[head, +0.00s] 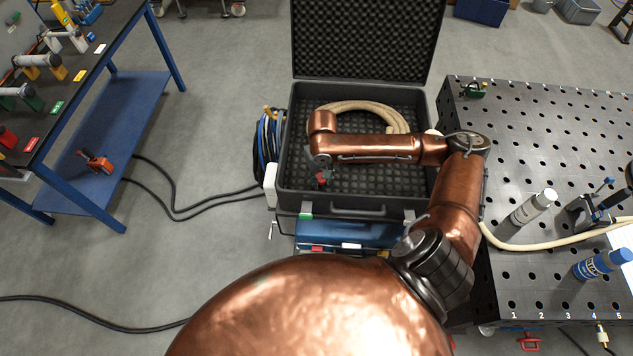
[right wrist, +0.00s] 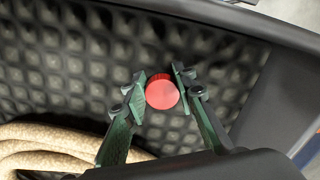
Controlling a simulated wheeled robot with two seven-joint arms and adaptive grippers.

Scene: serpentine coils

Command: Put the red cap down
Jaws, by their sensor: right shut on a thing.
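The red cap (right wrist: 162,92) is small and round, held between the green fingers of my right gripper (right wrist: 159,90) in the right wrist view. In the head view the cap (head: 322,178) shows as a small red spot at the tip of my right gripper (head: 320,176), over the foam of the open black case (head: 350,210). The dark egg-crate foam lies behind the cap in the right wrist view; the gap between them cannot be judged exactly. My left gripper is not in view.
A beige coiled hose (head: 362,106) lies in the case, also seen in the right wrist view (right wrist: 50,145). The case lid (head: 365,40) stands open at the back. A perforated table (head: 530,130) with bottles stands right, a blue-framed bench (head: 125,95) left.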

